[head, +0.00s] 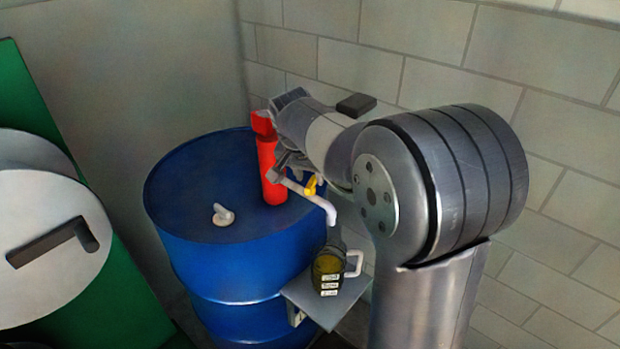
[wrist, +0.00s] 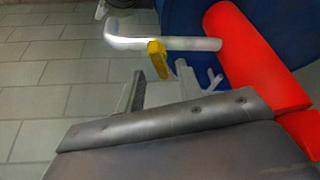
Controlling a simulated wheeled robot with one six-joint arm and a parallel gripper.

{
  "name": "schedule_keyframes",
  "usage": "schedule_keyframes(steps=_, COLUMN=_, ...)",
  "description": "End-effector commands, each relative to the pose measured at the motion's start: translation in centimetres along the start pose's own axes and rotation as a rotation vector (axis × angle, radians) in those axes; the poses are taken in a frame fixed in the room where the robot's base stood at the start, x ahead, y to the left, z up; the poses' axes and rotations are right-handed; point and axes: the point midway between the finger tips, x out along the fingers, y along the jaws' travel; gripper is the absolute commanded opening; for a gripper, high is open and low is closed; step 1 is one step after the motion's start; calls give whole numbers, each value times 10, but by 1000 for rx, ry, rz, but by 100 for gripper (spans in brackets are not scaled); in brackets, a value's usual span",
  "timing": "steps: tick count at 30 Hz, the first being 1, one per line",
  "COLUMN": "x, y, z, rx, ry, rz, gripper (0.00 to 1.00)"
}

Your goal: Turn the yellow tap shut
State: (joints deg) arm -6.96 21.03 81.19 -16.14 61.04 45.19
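The yellow tap (head: 311,186) is a small lever on the pale spout (head: 328,207) that sticks out from the red pump (head: 268,170) on the blue drum. In the wrist view the yellow tap (wrist: 157,60) hangs down across the spout (wrist: 190,44). My gripper (head: 290,165) is beside the red pump, close to the tap. In the wrist view the gripper (wrist: 160,88) has its two fingers apart, with the tap just beyond the gap between them. I see no contact with the tap. My wrist partly hides the fingers.
A jug (head: 327,272) with dark yellow content stands under the spout on a grey shelf (head: 302,298) beside the blue drum (head: 185,215). A pale cap (head: 222,215) is on the drum top. A green machine with a round grey disc (head: 40,240) is at left. A block wall is behind.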

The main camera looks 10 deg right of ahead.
Motion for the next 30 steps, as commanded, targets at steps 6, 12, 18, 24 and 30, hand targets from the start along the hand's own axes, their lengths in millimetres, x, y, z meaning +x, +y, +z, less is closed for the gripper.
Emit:
schedule_keyframes(steps=6, x=18, y=0, z=0, rx=0, ry=-1, rz=0, gripper=35)
schedule_keyframes(steps=12, x=20, y=0, z=0, rx=-1, ry=0, rz=0, gripper=35)
schedule_keyframes(steps=18, x=20, y=0, z=0, rx=-1, ry=0, rz=-1, gripper=26)
schedule_keyframes(steps=24, x=19, y=0, z=0, rx=-1, ry=0, rz=-1, gripper=9)
schedule_keyframes(steps=30, x=19, y=0, z=0, rx=-1, ry=0, rz=-1, gripper=0)
